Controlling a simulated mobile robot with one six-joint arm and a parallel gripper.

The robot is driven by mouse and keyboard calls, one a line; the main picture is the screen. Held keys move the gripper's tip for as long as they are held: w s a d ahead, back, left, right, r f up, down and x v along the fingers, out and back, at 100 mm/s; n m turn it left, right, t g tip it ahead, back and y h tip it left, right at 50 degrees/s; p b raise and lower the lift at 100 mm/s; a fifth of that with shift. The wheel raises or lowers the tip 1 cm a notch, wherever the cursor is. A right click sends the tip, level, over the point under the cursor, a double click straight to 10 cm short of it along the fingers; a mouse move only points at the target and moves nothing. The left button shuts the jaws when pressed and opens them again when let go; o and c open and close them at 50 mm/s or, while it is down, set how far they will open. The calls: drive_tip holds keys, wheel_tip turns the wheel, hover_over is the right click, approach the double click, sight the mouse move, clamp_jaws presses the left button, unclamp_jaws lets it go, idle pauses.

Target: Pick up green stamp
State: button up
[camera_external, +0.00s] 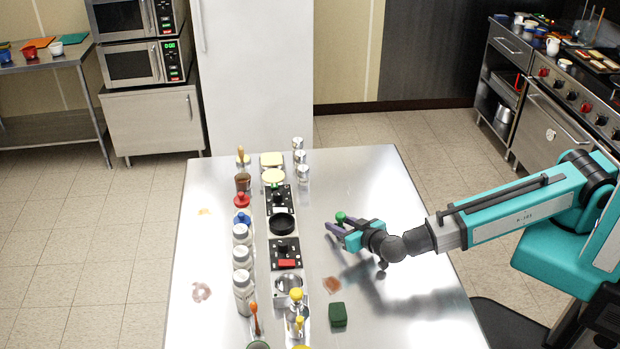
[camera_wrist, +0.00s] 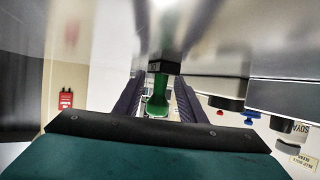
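The green stamp (camera_external: 341,217) stands on the steel table right of the black holders, and only its green top shows clearly in the external view. In the wrist view its green handle (camera_wrist: 157,103) lies between my two fingers, with a dark block at one end. My gripper (camera_external: 340,233) is low over the table, with its purple fingers around the stamp. In the wrist view my gripper (camera_wrist: 160,92) looks open, with small gaps beside the handle. Whether a finger touches it is hard to tell.
A row of bottles (camera_external: 242,257) and black holders (camera_external: 283,253) runs along the table left of my gripper. A green sponge (camera_external: 338,315) and a brownish patch (camera_external: 331,285) lie nearer the front. The table's right side (camera_external: 372,180) is mostly clear.

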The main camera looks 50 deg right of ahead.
sight(341, 214)
drive_tip(key=c, duration=0.9)
drive_tip(key=shift+r, duration=0.1)
drive_tip(key=shift+r+b, duration=1.75)
drive_tip(key=shift+r, duration=3.15)
